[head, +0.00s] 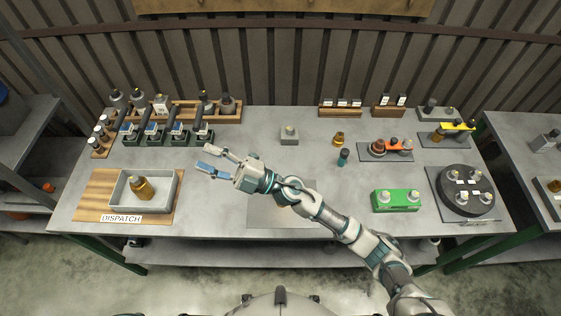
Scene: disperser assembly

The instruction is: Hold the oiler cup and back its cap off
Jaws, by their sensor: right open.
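A brass, cup-shaped piece with a narrower top (142,189) leans in the grey tray (172,196) at the left; it looks like an oiler cup, but I cannot tell its cap apart. A smaller brass piece (339,139) stands right of the table's middle and may also be an oiler cup. My right gripper (206,159) is open and empty, its two fingers spread and pointing left, above the table to the right of and behind the tray. It touches neither brass piece. My left gripper is not in view.
The tray sits on a wooden board with a DISPATCH label (121,218). Racks with several small parts (168,139) line the back left. A small teal piece (343,158), a green block (396,200) and a dark round turntable (467,190) stand at the right. A grey block (289,135) stands at the back middle.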

